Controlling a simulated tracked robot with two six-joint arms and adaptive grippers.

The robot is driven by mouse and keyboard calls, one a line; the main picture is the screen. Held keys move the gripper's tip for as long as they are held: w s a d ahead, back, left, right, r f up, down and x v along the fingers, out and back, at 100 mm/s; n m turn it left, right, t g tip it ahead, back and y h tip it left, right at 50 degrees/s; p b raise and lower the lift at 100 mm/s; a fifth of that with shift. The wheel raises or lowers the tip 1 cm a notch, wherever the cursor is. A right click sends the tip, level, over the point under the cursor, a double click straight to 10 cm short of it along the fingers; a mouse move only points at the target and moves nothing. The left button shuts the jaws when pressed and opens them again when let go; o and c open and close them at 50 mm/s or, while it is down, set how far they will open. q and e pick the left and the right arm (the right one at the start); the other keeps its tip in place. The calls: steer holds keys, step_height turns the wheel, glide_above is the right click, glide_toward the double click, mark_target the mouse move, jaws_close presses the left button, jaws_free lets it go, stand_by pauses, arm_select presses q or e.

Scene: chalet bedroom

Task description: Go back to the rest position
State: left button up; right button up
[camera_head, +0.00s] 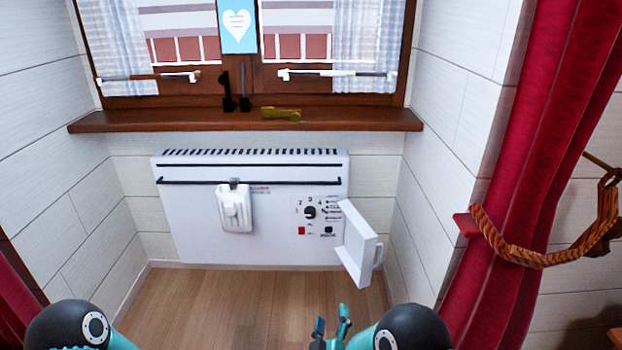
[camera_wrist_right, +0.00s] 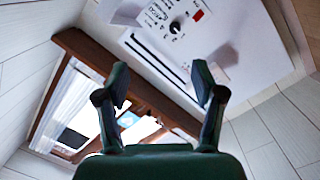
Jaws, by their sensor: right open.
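My right gripper (camera_head: 333,324) shows at the bottom middle of the head view, above the wooden floor and in front of the heater. Its two fingers are apart with nothing between them. In the right wrist view my right gripper (camera_wrist_right: 162,90) is also open and empty, with the heater beyond it. My left arm shows only as a dark rounded link at the bottom left of the head view; its gripper is out of frame.
A white heater (camera_head: 260,225) hangs under the wooden windowsill (camera_head: 180,120). Its small white cover (camera_head: 357,240) stands open at the right. A white box (camera_head: 234,208) hangs on its front. A red curtain (camera_head: 510,150) is at the right. The floor (camera_head: 220,300) is clear.

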steer(key=d+f+m+g+h+p, duration=0.1)
steer(key=d+f+m+g+h, duration=0.15)
steer(key=d, duration=0.85)
steer(key=s+d+f+m+g+y, duration=0.1)
steer(key=s+d+f+g+y, duration=0.2)
steer(key=s+d+f+g, duration=0.15)
steer(key=s+a+f+m+g+y+p, duration=0.1)
steer(key=s+a+f+m+g+y, duration=0.15)
steer(key=s, duration=0.55)
steer(key=s+a+f+m+g+y, duration=0.1)
steer(key=s+a+f+m+g, duration=0.2)
steer(key=s, duration=0.5)
steer(key=s+a+f+m+g+y+p, duration=0.1)
steer(key=s+a+f+g+y, duration=0.2)
steer(key=s, duration=0.5)
step_height(320, 180, up, 39)
steer(key=g+h+p, duration=0.1)
steer(key=p, duration=3.6)
steer(key=shift+d+f, duration=0.2)
steer(key=shift+d, duration=0.05)
steer(key=shift+w, duration=0.1)
